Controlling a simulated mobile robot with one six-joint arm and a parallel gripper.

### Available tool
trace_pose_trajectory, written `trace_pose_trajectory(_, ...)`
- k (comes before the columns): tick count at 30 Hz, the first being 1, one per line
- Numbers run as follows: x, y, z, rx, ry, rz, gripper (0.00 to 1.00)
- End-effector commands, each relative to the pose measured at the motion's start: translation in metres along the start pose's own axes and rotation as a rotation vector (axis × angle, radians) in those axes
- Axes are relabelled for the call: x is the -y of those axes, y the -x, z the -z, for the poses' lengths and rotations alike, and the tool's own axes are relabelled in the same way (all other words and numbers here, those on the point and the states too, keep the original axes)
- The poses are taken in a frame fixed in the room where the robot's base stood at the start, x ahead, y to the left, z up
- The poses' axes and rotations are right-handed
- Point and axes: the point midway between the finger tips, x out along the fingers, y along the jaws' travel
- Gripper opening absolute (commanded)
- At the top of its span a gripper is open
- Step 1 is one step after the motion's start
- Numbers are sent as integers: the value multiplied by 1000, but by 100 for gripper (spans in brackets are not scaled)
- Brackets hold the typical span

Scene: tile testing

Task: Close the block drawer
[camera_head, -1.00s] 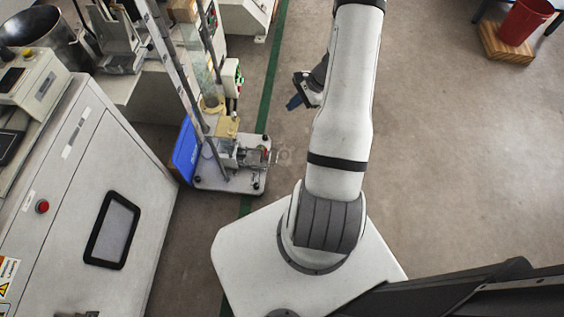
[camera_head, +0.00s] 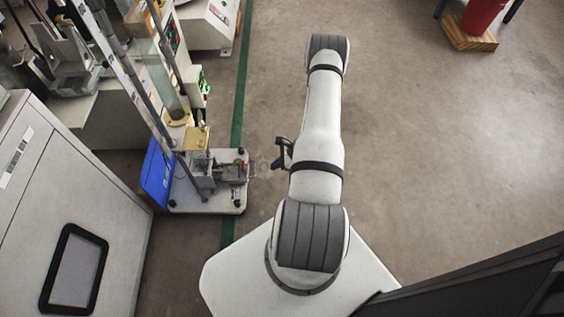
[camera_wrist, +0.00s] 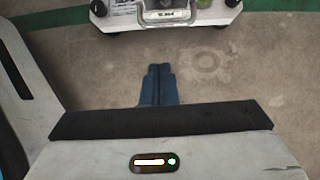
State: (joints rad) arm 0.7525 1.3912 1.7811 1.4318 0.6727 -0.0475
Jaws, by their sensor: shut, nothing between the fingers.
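The testing machine with a white base plate (camera_head: 208,198) stands on the floor left of my arm. A grey metal block part (camera_head: 222,172) sits low on it and faces my gripper; I take it to be the block drawer. In the wrist view a metal handle (camera_wrist: 166,15) shows at the top, on the near side of the machine. My gripper (camera_head: 276,163) is shut and empty, its blue fingertips (camera_wrist: 160,72) together over the bare floor. It is apart from the handle. How far the drawer is out cannot be told.
A blue panel (camera_head: 157,174) leans at the machine's left side. A grey cabinet (camera_head: 105,215) stands at the left. A red bucket (camera_head: 482,16) on a wooden block (camera_head: 470,41) is at the far right. The floor (camera_head: 430,150) right of my arm is clear.

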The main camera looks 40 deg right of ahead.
Motion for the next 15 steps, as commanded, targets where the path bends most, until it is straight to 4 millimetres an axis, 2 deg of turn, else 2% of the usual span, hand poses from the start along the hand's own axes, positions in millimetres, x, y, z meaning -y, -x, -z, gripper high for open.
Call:
trace_pose_trajectory(1, -1, -15, 2, 0, 2, -4, 0)
trace_pose_trajectory(4, 0, -33, 0, 0, 3, -3, 0)
trace_pose_trajectory(9, 0, -49, -17, 0, 4, -2, 0)
trace_pose_trajectory(15, 0, -56, -25, 0, 2, 0, 0)
